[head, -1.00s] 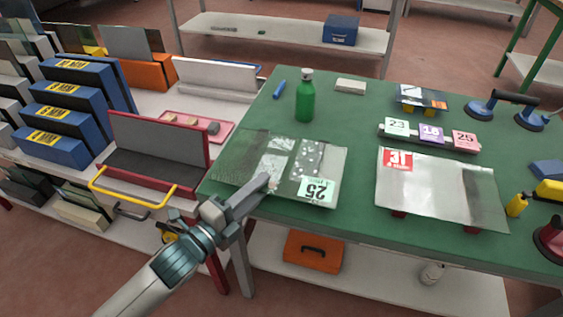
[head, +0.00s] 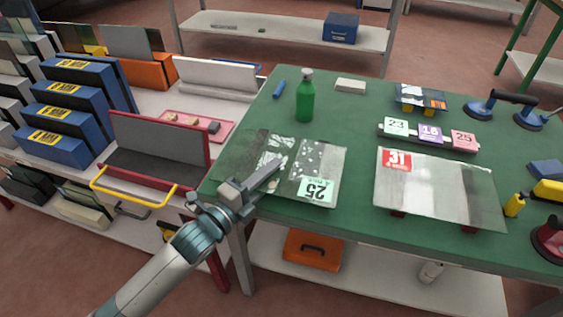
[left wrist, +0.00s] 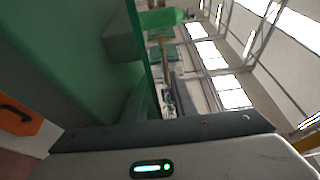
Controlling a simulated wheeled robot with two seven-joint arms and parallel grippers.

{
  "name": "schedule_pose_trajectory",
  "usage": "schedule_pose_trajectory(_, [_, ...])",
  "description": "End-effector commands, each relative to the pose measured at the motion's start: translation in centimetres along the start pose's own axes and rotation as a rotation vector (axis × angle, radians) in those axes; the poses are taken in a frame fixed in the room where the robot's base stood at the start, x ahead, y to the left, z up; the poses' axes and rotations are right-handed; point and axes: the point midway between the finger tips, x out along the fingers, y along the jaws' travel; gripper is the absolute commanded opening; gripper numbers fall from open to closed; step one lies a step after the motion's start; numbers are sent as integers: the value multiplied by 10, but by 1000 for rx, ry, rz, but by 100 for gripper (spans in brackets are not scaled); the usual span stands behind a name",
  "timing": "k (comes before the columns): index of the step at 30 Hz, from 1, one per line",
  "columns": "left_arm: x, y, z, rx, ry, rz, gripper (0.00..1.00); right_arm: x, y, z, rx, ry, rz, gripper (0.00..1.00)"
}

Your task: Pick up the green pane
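The pane with a green label reading 25 (head: 328,163) lies flat near the table's front left corner. It looks clear with a faint green tint, and pale patches and white specks cover its middle. My left gripper (head: 264,178) is at its front left edge, with the fingers reaching over the edge in the head view. Whether they touch or grip the glass cannot be told. The left wrist view is filled by green surfaces close up, with blocky shapes (left wrist: 120,48) that may be a finger seen through glass. My right gripper is not in view.
The green table (head: 345,113) also bears a green bottle (head: 305,100), a clear pane with a red 31 label (head: 440,190) on red supports, numbered blocks (head: 430,134) and suction cups (head: 505,105). A red-framed rack (head: 155,140) stands left. An orange case (head: 312,251) sits below.

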Motion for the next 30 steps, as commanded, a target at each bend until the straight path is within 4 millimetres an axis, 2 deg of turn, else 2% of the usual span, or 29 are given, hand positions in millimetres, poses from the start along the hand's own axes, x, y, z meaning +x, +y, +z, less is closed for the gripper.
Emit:
schedule_pose_trajectory(2, [0, 0, 0, 0, 0, 0, 25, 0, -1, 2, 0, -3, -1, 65])
schedule_pose_trajectory(5, [0, 0, 0, 0, 0, 0, 1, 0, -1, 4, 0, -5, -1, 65])
schedule_pose_trajectory(6, [0, 0, 0, 0, 0, 0, 0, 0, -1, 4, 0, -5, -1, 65])
schedule_pose_trajectory(30, [0, 1, 0, 0, 0, 1, 0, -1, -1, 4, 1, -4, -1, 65])
